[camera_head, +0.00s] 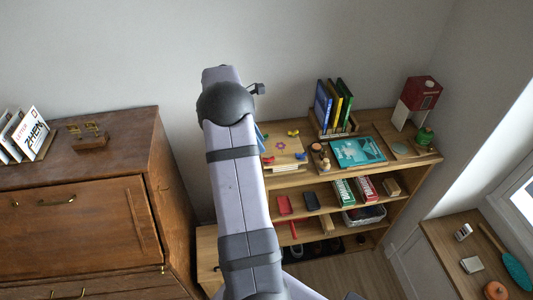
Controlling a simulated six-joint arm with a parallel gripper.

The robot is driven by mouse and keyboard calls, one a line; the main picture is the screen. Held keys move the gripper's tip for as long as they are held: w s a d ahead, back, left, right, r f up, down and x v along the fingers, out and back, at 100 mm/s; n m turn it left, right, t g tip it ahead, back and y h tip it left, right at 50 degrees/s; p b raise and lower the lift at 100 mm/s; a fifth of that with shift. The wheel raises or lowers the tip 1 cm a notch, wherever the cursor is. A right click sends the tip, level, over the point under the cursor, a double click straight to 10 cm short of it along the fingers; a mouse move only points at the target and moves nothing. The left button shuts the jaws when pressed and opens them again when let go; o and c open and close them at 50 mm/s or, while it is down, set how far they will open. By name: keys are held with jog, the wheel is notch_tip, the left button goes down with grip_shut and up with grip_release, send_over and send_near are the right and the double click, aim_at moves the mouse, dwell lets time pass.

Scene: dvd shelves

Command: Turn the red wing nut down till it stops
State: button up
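A light wooden board (288,158) lies on the top of the wooden shelf, just right of my arm. Several small coloured pieces sit on it. A small red piece (268,160) near its left edge may be the red wing nut, but it is too small to tell its shape or how far down it sits. A purple flower-shaped piece (281,146) is near the middle, and blue and yellow pieces are at the back edge. My arm rises in front of the shelf and covers the area left of the board. My gripper is not visible; the arm hides it.
A brown cabinet (98,222) stands left. A side table (447,245) is at right.

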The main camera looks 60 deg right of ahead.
aim_at(268, 157)
jog(key=shift+n, duration=0.5)
jog(key=shift+p+x, duration=1.75)
jog(key=shift+x, duration=1.9)
grip_shut()
